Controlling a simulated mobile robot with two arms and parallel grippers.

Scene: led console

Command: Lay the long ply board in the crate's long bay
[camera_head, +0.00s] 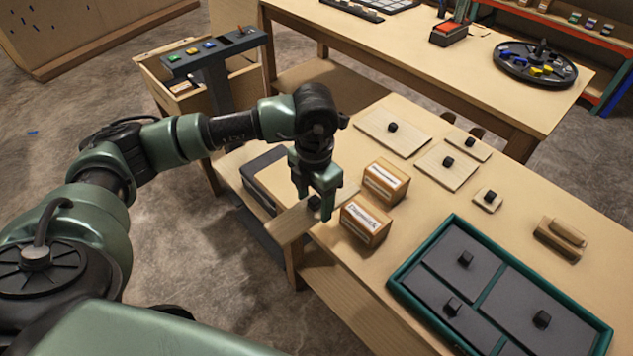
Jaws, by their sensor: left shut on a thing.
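The long ply board (290,222) is a pale narrow board with a black knob. My left gripper (316,203) points down over it and is shut on its knob, near the table's left edge. Part of the board reaches out past that edge. I cannot tell whether the board touches the tabletop. The crate (403,268) is a green-rimmed tray at the lower right, apart from the board. Dark panels with black knobs show in its bays, and its lower end is cut off by the frame. My right gripper is not in view.
Two labelled wooden boxes (386,181) (366,221) stand close right of the board, towards the crate. Several other knobbed ply boards (380,121) lie at the table's far side. A wooden block (560,239) lies beyond the crate. Bare tabletop (440,215) lies between the boxes and crate.

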